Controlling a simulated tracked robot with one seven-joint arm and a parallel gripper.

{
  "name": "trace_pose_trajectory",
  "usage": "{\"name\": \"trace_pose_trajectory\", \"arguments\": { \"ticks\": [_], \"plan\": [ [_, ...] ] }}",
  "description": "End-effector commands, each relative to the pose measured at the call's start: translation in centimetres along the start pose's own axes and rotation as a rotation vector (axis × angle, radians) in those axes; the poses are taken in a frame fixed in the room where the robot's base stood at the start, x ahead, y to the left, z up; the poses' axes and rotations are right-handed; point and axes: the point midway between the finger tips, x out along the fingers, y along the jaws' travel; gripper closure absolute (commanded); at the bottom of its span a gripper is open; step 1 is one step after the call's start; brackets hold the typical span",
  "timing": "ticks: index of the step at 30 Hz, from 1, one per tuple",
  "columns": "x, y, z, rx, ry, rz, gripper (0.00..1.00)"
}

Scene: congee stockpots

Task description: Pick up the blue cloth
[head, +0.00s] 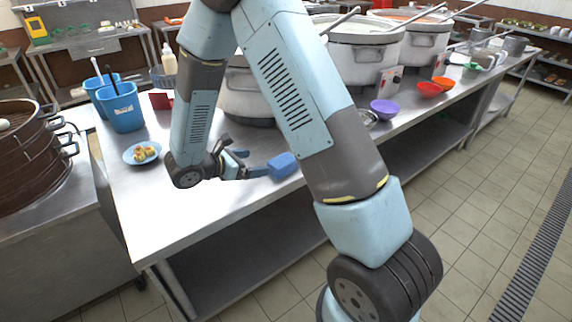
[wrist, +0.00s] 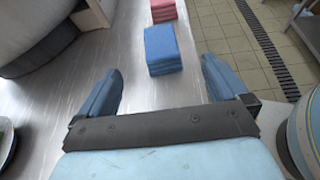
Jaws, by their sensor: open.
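The blue cloth (head: 284,163) is a folded, thick block lying on the steel table near its front edge, partly beside my upper arm link in the head view. In the wrist view the blue cloth (wrist: 162,48) lies ahead of my gripper (wrist: 163,70), roughly centred between the two spread blue fingers. My gripper (head: 250,164) is open and empty, just left of the cloth in the head view and low over the table. I cannot tell whether a fingertip touches the cloth.
A red folded block (wrist: 163,10) lies beyond the cloth. Large stockpots (head: 352,50) stand behind. A plate of food (head: 141,153) and blue buckets (head: 123,108) stand left. A purple bowl (head: 384,109) stands right. The front-left table top (head: 180,205) is clear.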

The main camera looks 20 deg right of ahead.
Motion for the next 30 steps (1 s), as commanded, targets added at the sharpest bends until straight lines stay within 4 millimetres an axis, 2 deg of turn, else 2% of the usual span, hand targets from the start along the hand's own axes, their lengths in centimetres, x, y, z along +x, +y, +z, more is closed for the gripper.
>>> {"name": "trace_pose_trajectory", "arguments": {
  "ticks": [5,8,18,30],
  "plan": [
    [0.2,0.6,-1.3,-0.038,-0.011,0.028,0.0],
    [1.3,0.6,-1.3,-0.04,-0.012,0.028,0.0],
    [6.9,0.7,-1.3,-0.038,-0.011,0.027,0.0],
    [9.9,0.6,-1.4,-0.038,-0.011,0.027,0.0]
  ]
}}
